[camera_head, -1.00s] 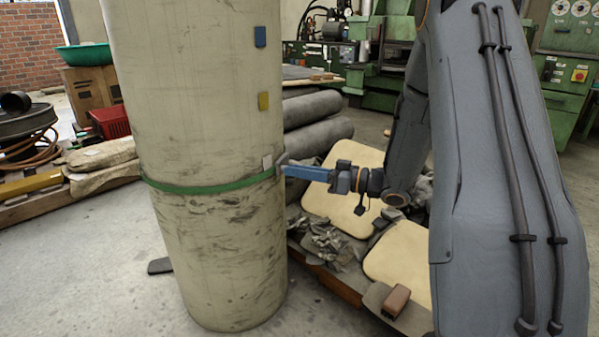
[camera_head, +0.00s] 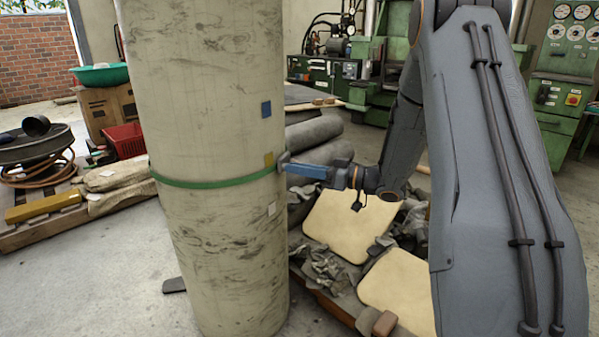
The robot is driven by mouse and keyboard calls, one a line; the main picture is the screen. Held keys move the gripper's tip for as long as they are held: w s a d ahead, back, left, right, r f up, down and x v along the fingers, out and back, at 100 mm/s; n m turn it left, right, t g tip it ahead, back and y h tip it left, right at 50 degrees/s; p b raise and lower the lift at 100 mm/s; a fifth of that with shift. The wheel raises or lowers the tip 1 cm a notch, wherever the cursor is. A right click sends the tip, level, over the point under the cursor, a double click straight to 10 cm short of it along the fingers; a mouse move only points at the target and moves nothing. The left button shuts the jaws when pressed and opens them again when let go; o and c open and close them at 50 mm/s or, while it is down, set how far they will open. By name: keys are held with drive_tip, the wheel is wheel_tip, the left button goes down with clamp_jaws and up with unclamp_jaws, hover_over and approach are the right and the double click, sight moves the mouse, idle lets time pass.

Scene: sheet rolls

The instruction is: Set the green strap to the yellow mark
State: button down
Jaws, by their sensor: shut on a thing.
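A tall, pale, scuffed sheet roll (camera_head: 215,110) stands upright on the floor, left of centre. The green strap (camera_head: 205,184) runs around it. The yellow mark (camera_head: 268,158) is on the roll's right side; the strap's right end meets its lower edge, and the mark's lower part seems covered. A blue mark (camera_head: 266,109) is above it and a white mark (camera_head: 272,209) below the strap. My gripper (camera_head: 284,162) is shut on the strap at the roll's right edge, beside the yellow mark. Its fingertips are small, and the strap's back is hidden.
Grey rolls (camera_head: 305,140) lie behind at right. A low pallet with cream pads (camera_head: 350,222) and scraps stands right of the roll, below my arm. At left are a wooden pallet (camera_head: 75,217), a red crate (camera_head: 125,140) and a cable reel (camera_head: 35,150).

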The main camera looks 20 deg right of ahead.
drive_tip(key=shift+r+p, duration=0.95)
drive_tip(key=shift+r, duration=0.45)
drive_tip(key=c, duration=2)
unclamp_jaws()
drive_tip(key=v, duration=0.7)
drive_tip(key=shift+s+d+p, duration=0.25)
drive_tip(key=shift+d+p, duration=0.05)
drive_tip(key=shift+p, duration=0.05)
